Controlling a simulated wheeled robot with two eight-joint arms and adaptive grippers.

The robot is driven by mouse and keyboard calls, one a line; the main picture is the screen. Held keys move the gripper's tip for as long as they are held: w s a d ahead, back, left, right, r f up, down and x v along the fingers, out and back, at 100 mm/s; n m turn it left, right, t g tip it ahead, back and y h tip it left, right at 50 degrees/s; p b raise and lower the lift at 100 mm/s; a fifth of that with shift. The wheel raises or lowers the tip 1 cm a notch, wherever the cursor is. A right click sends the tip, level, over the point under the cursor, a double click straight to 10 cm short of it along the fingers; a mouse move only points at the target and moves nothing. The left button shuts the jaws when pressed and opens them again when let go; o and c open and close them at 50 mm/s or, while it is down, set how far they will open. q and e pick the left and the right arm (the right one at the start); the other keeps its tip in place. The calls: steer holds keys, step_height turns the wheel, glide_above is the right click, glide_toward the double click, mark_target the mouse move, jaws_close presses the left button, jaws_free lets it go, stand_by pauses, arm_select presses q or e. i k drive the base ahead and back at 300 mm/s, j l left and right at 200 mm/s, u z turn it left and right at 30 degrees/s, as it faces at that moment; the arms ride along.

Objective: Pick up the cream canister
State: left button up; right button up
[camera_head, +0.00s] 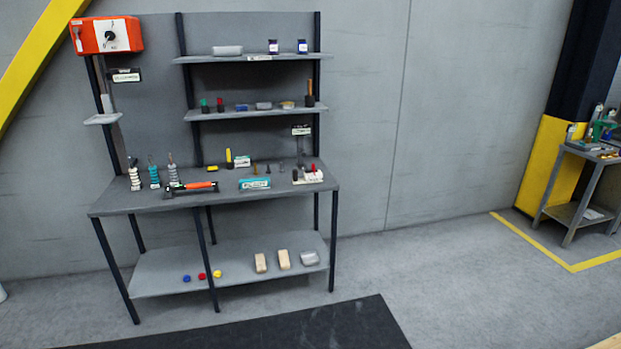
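No cream canister can be picked out with certainty. A small off-white ribbed upright object (134,180) stands at the left end of the workbench top, beside a teal one (154,177) and a dark one (172,173). Two cream-coloured blocks (260,262) (284,259) stand on the bench's lower shelf. A pale rounded object (1,294) is cut off at the left picture edge, on the floor. Neither of my grippers is in view.
The grey workbench (115,203) stands against the wall, with two upper shelves (215,58) holding small items. An orange box (107,35) hangs at upper left. A dark mat (330,328) lies in front. A small cart (597,180) stands at right. The floor between is clear.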

mark_target(309, 177)
steer(key=i+j+z, duration=0.1)
steer(key=i, duration=3.75)
steer(key=j, duration=0.1)
